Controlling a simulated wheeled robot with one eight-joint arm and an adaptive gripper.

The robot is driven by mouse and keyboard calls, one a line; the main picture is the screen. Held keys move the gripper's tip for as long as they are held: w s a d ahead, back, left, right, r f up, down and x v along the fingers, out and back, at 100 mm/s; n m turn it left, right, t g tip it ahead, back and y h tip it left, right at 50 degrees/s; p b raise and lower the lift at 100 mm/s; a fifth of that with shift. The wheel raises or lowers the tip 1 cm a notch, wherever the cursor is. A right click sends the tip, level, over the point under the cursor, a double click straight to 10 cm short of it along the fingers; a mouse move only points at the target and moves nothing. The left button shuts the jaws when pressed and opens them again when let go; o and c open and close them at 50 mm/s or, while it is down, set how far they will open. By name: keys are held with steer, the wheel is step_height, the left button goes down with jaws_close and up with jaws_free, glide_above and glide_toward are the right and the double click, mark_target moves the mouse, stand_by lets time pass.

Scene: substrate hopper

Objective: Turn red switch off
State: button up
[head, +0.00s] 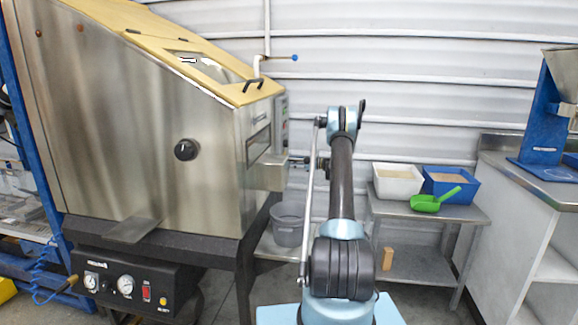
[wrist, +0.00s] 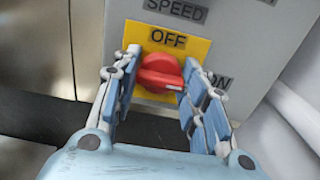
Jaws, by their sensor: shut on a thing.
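The red switch (wrist: 159,72) is a rotary knob on a yellow plate (wrist: 189,51) in the wrist view. "OFF" is printed above it and a partly hidden "ON" lies to its right. Its grip bar lies roughly sideways, slightly tilted. My gripper (wrist: 160,66) has one finger on each side of the knob and is shut on it. In the head view my gripper (head: 303,162) is by the right end of the steel hopper; the knob cannot be made out there.
The steel hopper (head: 120,130) with a yellow lid fills the left. A black panel (head: 130,285) below carries gauges and a small red rocker. A grey bucket (head: 288,228) stands below my gripper. A side table (head: 440,215) holds white and blue bins and a green scoop.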

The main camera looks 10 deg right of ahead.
steer(key=n, duration=0.4)
steer(key=shift+n, duration=0.4)
steer(key=n, duration=0.4)
steer(key=shift+n, duration=0.3)
steer(key=n, duration=0.4)
steer(key=shift+n, duration=0.3)
steer(key=shift+f+n, duration=0.1)
steer(key=shift+n, duration=1.8)
steer(key=shift+s, duration=0.1)
steer(key=o, duration=1.1)
steer(key=shift+f, duration=0.1)
steer(key=shift+c, duration=0.2)
